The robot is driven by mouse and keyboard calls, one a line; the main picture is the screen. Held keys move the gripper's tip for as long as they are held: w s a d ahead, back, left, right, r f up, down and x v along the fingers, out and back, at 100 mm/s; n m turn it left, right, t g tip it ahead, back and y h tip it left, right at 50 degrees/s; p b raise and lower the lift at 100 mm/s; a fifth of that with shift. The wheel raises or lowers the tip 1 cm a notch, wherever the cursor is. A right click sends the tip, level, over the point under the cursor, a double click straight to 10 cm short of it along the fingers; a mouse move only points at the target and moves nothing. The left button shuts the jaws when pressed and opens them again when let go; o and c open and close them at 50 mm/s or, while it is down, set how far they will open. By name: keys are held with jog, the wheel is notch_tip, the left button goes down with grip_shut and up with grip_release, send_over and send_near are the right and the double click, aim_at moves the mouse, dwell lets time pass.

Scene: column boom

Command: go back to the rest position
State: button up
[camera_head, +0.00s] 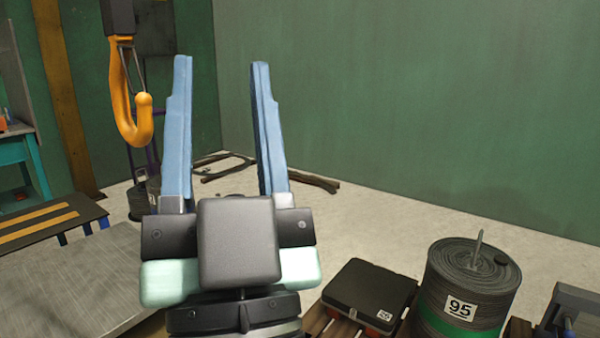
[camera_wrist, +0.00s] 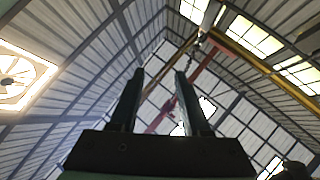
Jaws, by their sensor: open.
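My gripper (camera_head: 220,75) is raised in the middle of the head view, its two blue fingers pointing up. The fingers stand wide apart with nothing between them. In the wrist view my gripper (camera_wrist: 161,72) also shows open and empty, with the roof beyond it.
An orange hook (camera_head: 130,100) hangs at upper left. A grey metal surface (camera_head: 75,275) is at lower left, beside a slatted bench (camera_head: 40,225). A black case (camera_head: 368,293) and a drum marked 95 (camera_head: 465,290) stand at lower right. A green wall (camera_head: 430,110) rises behind.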

jog(key=s+d+r+h+p, duration=0.2)
jog(key=d+r+h, duration=0.3)
jog(key=r+h, duration=0.15)
notch_tip(320, 180, up, 34)
jog(key=p, duration=3.3)
jog(key=shift+w+m+t+y, duration=0.3)
jog(key=shift+m+t+y, duration=0.1)
jog(key=shift+y, duration=0.05)
